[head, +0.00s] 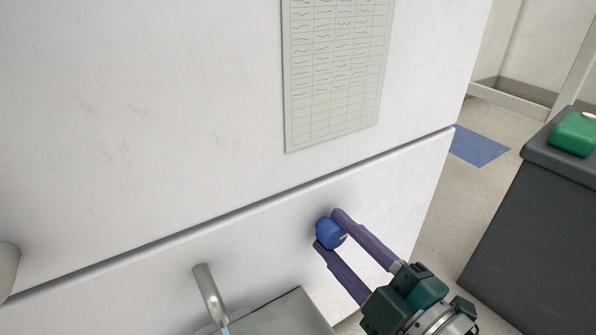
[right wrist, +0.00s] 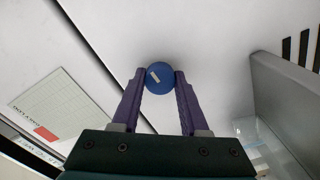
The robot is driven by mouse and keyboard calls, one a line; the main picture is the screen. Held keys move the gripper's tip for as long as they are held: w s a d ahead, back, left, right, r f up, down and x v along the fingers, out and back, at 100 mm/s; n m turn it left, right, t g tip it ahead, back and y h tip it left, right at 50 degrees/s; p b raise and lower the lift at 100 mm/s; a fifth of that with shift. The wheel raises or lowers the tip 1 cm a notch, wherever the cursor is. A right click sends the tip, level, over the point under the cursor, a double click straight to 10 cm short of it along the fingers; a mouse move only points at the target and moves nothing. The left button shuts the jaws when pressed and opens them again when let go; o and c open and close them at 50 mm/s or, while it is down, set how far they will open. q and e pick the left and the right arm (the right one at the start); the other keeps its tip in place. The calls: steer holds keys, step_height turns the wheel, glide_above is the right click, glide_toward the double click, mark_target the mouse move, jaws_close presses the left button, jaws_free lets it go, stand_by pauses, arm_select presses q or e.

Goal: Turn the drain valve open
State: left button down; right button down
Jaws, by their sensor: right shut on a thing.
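The drain valve is a round blue knob (head: 329,233) with a small pale mark, set on the lower white panel. It also shows in the right wrist view (right wrist: 159,77), where the pale mark lies at a slant. My right gripper (head: 328,229) has its purple fingers on two sides of the knob and is shut on it. In the right wrist view both fingertips (right wrist: 159,80) touch the knob's sides. My left gripper is not in view.
A metal spout (head: 209,293) sticks out left of the knob, above a grey metal surface (head: 280,318). A printed chart (head: 337,70) hangs on the upper white panel. A dark cabinet (head: 535,220) with a green item (head: 575,134) stands at the right. A blue floor mat (head: 479,146) lies behind.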

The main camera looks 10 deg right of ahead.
steer(key=shift+m, duration=0.6)
steer(key=shift+c, duration=2.1)
jaws_free()
steer(key=shift+s, duration=0.2)
steer(key=p+v, duration=0.3)
steer(key=v, duration=0.6)
steer(key=shift+s+d+p, duration=0.15)
steer(key=shift+s+p, duration=0.1)
steer(key=shift+p, duration=0.05)
